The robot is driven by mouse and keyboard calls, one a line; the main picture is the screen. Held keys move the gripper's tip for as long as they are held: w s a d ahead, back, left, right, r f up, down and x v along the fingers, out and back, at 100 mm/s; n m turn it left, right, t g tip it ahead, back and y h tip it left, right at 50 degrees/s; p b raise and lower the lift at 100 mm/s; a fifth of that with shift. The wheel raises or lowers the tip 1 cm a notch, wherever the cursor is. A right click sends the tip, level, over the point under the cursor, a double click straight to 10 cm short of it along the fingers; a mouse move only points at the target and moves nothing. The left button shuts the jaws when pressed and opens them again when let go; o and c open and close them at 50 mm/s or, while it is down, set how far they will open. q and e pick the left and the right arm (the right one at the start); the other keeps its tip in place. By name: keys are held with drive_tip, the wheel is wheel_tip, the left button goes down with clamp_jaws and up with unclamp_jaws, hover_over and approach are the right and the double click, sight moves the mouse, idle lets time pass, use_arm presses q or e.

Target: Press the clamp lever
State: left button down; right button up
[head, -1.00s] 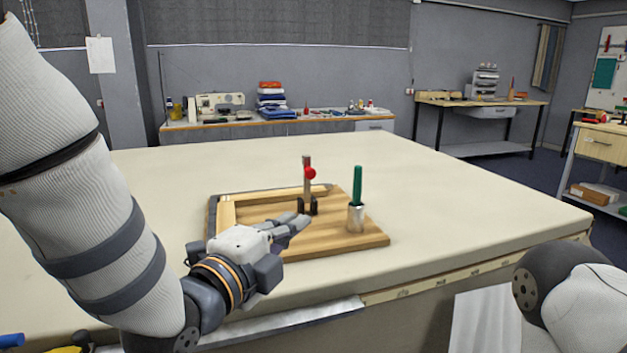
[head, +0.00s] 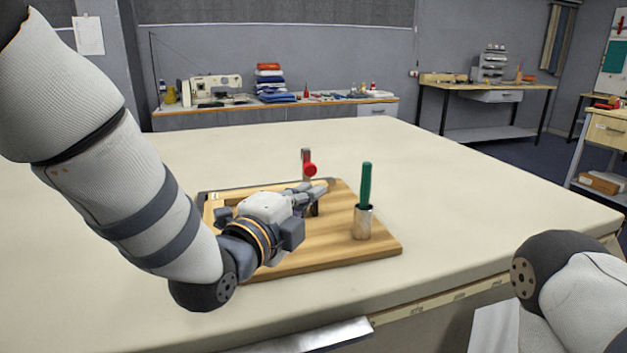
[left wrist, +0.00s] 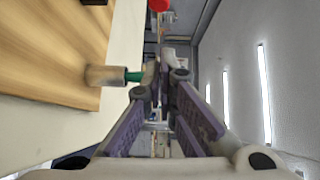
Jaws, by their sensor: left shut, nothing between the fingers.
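The clamp lever (head: 306,158) stands upright on the wooden board (head: 340,255), with a red knob (head: 310,169) on its side. The knob also shows at the top edge of the left wrist view (left wrist: 158,5). My left gripper (head: 322,188) is shut and empty over the board, just in front of the lever and below the knob. It hides the lever's base and part of the dark clamp bracket. I cannot tell whether the fingers touch the lever. My right gripper is not in view; only part of my right arm shows at lower right.
The cloth table (head: 450,210) is clear to the right and behind. Benches with a sewing machine (head: 212,88) and folded cloth stand farther back.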

sight(308, 179)
use_arm(q)
drive_tip(key=w+b, duration=0.1)
drive_tip(key=w, duration=0.7)
drive_tip(key=shift+d+f, duration=0.45)
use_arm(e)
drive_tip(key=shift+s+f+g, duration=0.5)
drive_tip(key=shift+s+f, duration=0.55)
use_arm(q)
drive_tip(key=shift+w, duration=0.1)
